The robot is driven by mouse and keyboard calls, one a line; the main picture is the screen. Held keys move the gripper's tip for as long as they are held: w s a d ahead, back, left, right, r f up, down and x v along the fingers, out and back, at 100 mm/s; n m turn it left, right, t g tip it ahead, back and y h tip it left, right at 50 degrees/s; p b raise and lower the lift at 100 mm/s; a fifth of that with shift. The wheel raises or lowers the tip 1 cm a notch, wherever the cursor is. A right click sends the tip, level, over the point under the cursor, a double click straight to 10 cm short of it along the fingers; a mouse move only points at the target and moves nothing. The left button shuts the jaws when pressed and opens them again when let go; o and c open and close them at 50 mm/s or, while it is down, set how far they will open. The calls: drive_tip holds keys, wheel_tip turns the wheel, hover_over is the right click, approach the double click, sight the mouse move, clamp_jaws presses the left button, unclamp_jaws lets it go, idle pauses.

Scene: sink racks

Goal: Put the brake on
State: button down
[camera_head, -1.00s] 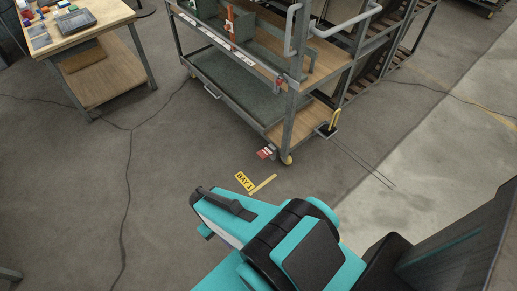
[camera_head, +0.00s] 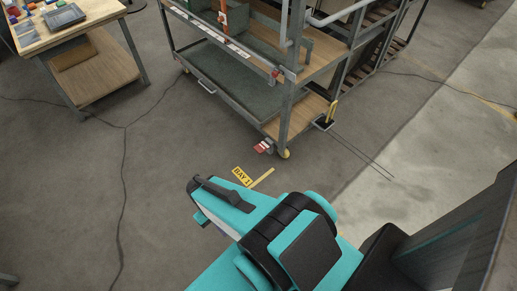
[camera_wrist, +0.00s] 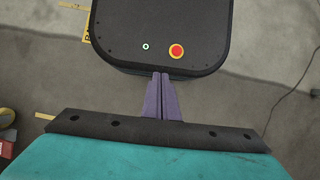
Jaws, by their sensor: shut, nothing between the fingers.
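A grey metal cart (camera_head: 225,113) with wooden and green shelves stands ahead in the head view. A red pedal (camera_head: 264,147), which looks like the brake, sits low at its near corner beside a yellow caster (camera_head: 284,154). In the wrist view part of the red pedal (camera_wrist: 5,148) and the yellow caster (camera_wrist: 7,117) show at the left edge. My gripper (camera_wrist: 162,77) has purple fingers, shut and empty, over my own dark base. It is apart from the pedal, which lies well to its left.
A yellow "BAY 1" label (camera_head: 242,176) and a yellow strip (camera_head: 262,178) mark the floor before the cart. A yellow handle (camera_head: 332,111) stands at the cart's right side. A wooden workbench (camera_head: 88,70) is at upper left. The floor between is clear.

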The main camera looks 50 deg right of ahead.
drive_tip(key=w+d+f+t+y+b, duration=0.1)
drive_tip(key=w+d+f+b, duration=0.35)
drive_tip(key=w, duration=0.25)
drive_tip(key=w+d+f+t+b, duration=0.1)
drive_tip(key=w+d+f+b, duration=0.3)
drive_tip(key=w+b, duration=0.15)
drive_tip(key=t+h+b, duration=0.1)
drive_tip(key=t+b, duration=0.6)
drive_tip(key=b, duration=2.1)
hover_over(258, 148)
drive_tip(key=s, duration=0.4)
wheel_tip(258, 148, down, 5)
drive_tip(key=shift+s+d+m, duration=0.1)
drive_tip(key=shift+d+m, duration=0.05)
drive_tip(key=shift+m, duration=0.25)
drive_tip(key=shift+f, duration=0.1)
drive_tip(key=b+x, duration=0.1)
drive_tip(key=x, duration=0.3)
drive_tip(key=b+x, duration=0.2)
drive_tip(key=x, duration=0.2)
drive_tip(key=s+b+x, duration=0.1)
drive_tip(key=x, duration=0.3)
drive_tip(key=shift+f+b, duration=0.4)
drive_tip(key=shift+f, duration=0.65)
